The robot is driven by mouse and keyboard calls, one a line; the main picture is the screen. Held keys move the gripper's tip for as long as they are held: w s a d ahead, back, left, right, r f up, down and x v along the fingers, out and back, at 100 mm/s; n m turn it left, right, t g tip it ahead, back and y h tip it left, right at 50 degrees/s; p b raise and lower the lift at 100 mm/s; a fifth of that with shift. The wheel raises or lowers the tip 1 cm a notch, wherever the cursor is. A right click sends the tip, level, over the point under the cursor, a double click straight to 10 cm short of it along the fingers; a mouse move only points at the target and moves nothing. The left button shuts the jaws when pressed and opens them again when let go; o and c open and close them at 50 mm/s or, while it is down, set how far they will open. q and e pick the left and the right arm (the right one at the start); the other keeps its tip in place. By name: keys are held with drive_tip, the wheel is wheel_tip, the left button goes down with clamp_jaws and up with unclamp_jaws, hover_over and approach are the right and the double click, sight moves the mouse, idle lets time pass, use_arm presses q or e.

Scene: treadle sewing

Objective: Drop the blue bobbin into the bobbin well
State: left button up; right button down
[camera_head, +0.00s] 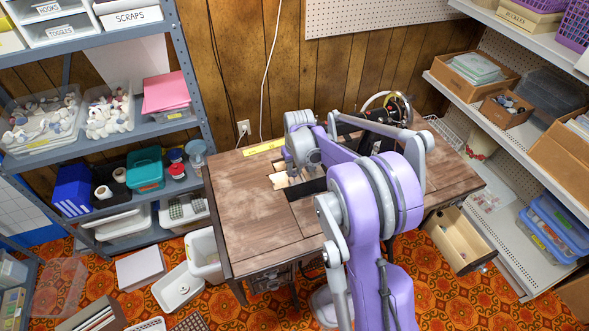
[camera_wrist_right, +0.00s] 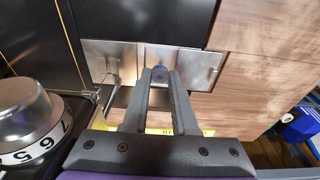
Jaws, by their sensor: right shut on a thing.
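In the right wrist view, my right gripper (camera_wrist_right: 160,74) is shut on the blue bobbin (camera_wrist_right: 160,72), which shows small and dark between the fingertips. The tips are over the bright metal plates (camera_wrist_right: 110,58) of the sewing machine bed, close to the edge of the black surface. The bobbin well itself is not clearly seen; the fingers cover part of that area. In the head view, my right arm reaches over the wooden sewing table (camera_head: 250,215), and the arm hides much of the machine and the fingertips. My left gripper is not in view.
A silver numbered dial (camera_wrist_right: 22,105) stands close to the left of my gripper in the wrist view. A yellow ruler (camera_head: 264,147) lies at the table's back edge. The handwheel (camera_head: 398,108) is at the back right. The table's left part is clear; shelves flank both sides.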

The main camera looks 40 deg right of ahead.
idle(0.7)
drive_tip(key=shift+f+b, duration=0.35)
drive_tip(key=shift+f, duration=0.1)
drive_tip(key=c, duration=0.6)
unclamp_jaws()
drive_tip(key=shift+r, duration=0.1)
